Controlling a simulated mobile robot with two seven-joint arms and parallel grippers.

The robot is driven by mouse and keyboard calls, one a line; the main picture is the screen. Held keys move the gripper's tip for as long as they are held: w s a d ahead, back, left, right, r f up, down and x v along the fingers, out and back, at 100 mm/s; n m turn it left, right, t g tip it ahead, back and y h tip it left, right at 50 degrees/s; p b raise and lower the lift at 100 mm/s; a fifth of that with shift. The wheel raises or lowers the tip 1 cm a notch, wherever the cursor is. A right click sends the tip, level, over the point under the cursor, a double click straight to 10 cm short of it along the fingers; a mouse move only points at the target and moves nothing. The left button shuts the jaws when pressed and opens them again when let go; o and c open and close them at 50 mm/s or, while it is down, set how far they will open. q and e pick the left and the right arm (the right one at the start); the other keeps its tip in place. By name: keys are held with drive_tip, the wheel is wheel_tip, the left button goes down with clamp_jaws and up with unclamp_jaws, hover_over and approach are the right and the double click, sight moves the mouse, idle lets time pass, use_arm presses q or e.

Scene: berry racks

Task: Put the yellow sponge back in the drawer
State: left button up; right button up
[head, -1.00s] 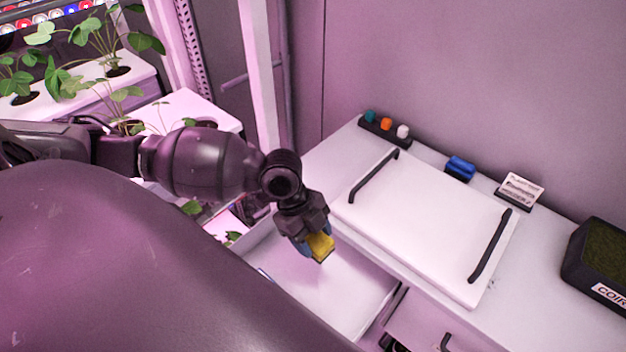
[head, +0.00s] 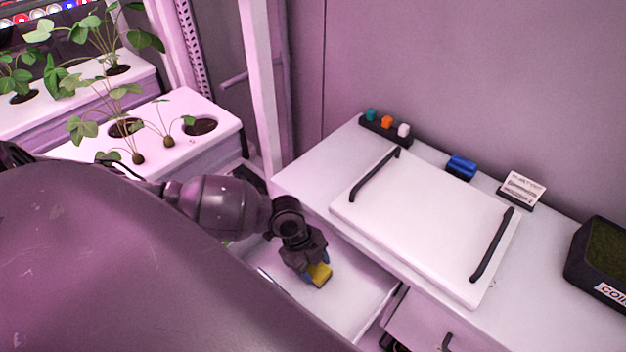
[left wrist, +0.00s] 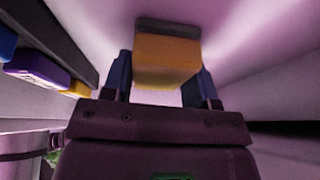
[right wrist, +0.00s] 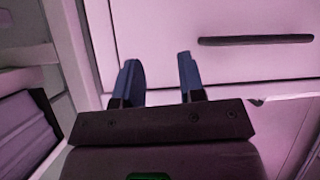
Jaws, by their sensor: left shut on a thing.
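The yellow sponge (head: 321,274), with a dark grey layer on one face, is held between the blue fingertips of my left gripper (head: 315,277). It also shows in the left wrist view (left wrist: 167,62), between both fingers. My left gripper is shut on it. In the head view the sponge is over the open white drawer (head: 352,303), within its outline. I cannot tell if it touches the drawer floor. The drawer's left part is hidden by my own body. My right gripper (right wrist: 159,78) shows only in the right wrist view, with fingers apart and nothing between them.
The white counter holds a board with two black handles (head: 425,230), a rack of coloured knobs (head: 384,130), a blue object (head: 461,166), a small card (head: 522,188) and a coir tub (head: 598,268). White planters (head: 205,105) stand left. A dark handle (right wrist: 255,40) is before my right gripper.

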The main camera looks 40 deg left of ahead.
use_arm(q)
drive_tip(key=shift+f, duration=0.15)
drive_tip(key=o, duration=0.8)
drive_tip(key=shift+o, duration=0.2)
drive_tip(key=v, duration=1.2)
